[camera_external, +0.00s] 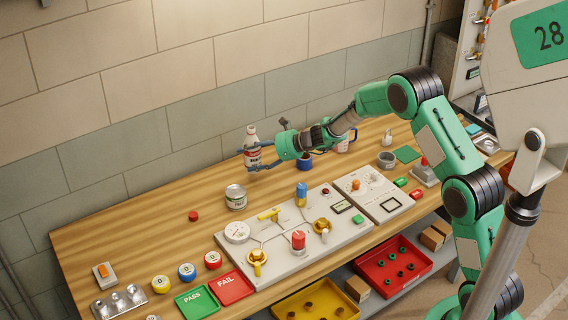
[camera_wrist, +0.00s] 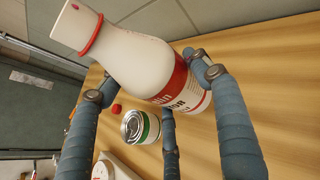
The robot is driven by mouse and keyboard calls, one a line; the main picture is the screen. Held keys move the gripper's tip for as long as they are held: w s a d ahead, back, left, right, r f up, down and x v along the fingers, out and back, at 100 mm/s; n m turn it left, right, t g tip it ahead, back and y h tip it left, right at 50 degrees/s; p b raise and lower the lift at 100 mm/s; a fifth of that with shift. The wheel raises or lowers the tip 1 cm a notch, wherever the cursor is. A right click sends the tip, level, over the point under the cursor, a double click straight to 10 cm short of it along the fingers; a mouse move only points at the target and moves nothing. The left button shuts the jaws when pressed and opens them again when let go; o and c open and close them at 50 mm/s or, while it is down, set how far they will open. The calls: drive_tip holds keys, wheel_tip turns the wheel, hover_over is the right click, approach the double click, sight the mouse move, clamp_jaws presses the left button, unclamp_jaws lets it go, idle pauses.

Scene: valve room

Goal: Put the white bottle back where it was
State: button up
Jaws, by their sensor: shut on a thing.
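The white bottle (camera_external: 252,147) has a red cap ring and a red label band. My gripper (camera_external: 261,157) is shut on it near the wall, at the back of the wooden table. The bottle (camera_wrist: 140,55) fills the upper part of the wrist view, with the blue-grey fingers of my gripper (camera_wrist: 160,100) around its lower body. It is roughly upright in the external view and appears to be above the tabletop; I cannot tell its exact height. Its base is partly hidden by the fingers.
A can (camera_external: 236,198) with a green label stands in front of the bottle, near a red button-like piece (camera_external: 193,216). A blue mug (camera_external: 305,161) stands to the right. A valve panel (camera_external: 290,235) lies in front. Bare wood (camera_external: 150,225) is at left.

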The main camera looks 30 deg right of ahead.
sight(259, 162)
drive_tip(key=shift+f, duration=0.35)
drive_tip(key=shift+f+b, duration=0.45)
drive_tip(key=shift+f, duration=1.4)
drive_tip(key=shift+f, duration=0.15)
drive_tip(key=o, duration=1.4)
drive_tip(key=shift+c, duration=0.2)
drive_tip(key=shift+s+d+r, duration=0.3)
drive_tip(key=shift+d+r, duration=0.05)
drive_tip(key=p+v, duration=0.2)
drive_tip(key=v, duration=0.9)
